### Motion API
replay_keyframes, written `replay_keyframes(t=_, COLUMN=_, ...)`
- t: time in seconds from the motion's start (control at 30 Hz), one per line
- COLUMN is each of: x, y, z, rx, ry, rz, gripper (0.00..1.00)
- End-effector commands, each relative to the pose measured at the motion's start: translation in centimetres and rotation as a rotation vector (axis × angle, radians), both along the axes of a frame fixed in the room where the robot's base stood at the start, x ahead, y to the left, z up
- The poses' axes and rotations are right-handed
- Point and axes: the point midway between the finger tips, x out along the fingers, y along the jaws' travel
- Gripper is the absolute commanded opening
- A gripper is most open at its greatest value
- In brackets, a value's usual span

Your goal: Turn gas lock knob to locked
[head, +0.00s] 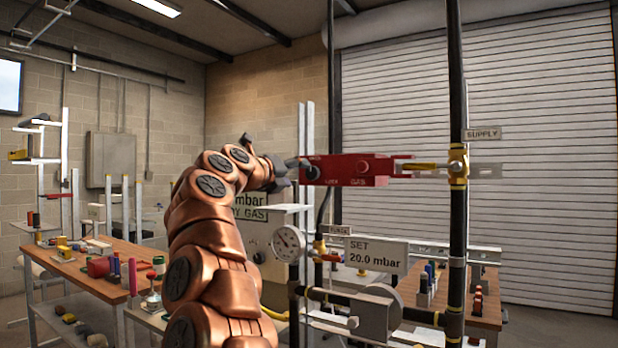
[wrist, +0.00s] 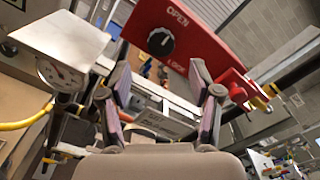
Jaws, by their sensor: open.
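The gas lock knob (wrist: 161,42) is a black round knob with a small white mark, on the face of a red box (wrist: 205,42). OPEN is printed on one side of it and LOCK on the other; I cannot tell surely which the mark points to. In the head view the red box (head: 345,171), marked GAS, is at centre right, with its knob end beside my gripper (head: 290,172). In the wrist view my gripper (wrist: 159,78) is open and empty, its fingers spread below the knob. No contact with the knob shows.
Dark vertical pipes (head: 455,120) and a yellow-brass valve (head: 458,167) stand right of the box. A pressure gauge (head: 288,243) and a "SET 20.0 mbar" sign (head: 377,255) are below. A cluttered workbench (head: 85,275) stands at left.

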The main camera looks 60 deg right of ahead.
Motion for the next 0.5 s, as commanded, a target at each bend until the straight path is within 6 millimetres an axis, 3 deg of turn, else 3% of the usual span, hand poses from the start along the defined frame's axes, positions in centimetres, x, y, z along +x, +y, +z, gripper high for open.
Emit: replay_keyframes(t=0.5, x=0.2, y=-6.1, z=0.3, rx=-0.001, ry=0.002, rz=-0.003, gripper=0.64)
